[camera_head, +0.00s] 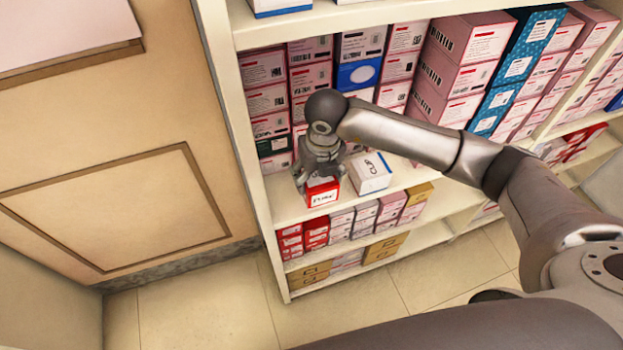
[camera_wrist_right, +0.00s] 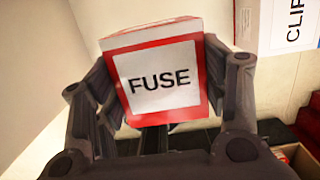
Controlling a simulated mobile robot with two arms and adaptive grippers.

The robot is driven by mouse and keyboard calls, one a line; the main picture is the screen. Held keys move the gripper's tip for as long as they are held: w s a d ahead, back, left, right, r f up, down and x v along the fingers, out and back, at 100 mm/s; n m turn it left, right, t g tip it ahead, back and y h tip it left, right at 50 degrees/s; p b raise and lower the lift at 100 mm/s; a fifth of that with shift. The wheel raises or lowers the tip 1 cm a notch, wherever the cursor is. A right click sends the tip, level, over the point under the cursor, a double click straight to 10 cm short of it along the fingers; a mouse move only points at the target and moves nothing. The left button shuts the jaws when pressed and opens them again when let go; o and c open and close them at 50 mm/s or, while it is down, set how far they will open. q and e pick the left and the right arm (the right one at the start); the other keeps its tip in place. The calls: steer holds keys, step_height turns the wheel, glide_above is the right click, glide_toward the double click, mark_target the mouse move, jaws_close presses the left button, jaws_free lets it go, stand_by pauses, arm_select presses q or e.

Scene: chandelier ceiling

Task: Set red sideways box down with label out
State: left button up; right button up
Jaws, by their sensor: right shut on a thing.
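A red box (camera_head: 323,192) with a white label reading "FUSE" is held at the front of a shelf in the head view. It fills the middle of the right wrist view (camera_wrist_right: 160,82), slightly tilted, with the label facing that camera. My right gripper (camera_head: 322,172) is shut on it, with a finger along each side. The shelf board (camera_head: 285,205) is close under the box; I cannot tell whether they touch. A white box marked "CLIP" (camera_head: 371,173) stands to the right of the red box, apart from it. My left gripper is not in view.
Stacked pink, blue and green boxes (camera_head: 455,70) fill the back and right of the shelf. The shelf's side upright (camera_head: 237,115) is close on the left. Smaller red boxes (camera_head: 303,236) and others sit on the shelf below. The floor (camera_head: 200,300) in front is clear.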

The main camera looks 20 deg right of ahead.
mark_target(312, 178)
steer(key=shift+w+a+f, duration=0.15)
steer(key=shift+w+f, duration=0.3)
steer(key=shift+f, duration=0.15)
steer(key=shift+w+a+f, duration=0.15)
steer(key=shift+w+f, duration=0.3)
steer(key=shift+f, duration=0.15)
steer(key=shift+w+f+p, duration=0.1)
steer(key=shift+f+p, duration=0.2)
steer(key=shift+p, duration=0.2)
step_height(312, 178, down, 2)
steer(key=shift+f+p, duration=0.1)
steer(key=shift+p, duration=0.5)
steer(key=shift+f, duration=0.25)
steer(key=shift+f+b, duration=0.25)
steer(key=shift+b, duration=0.05)
steer(key=o, duration=1.1)
steer(key=shift+r, duration=0.1)
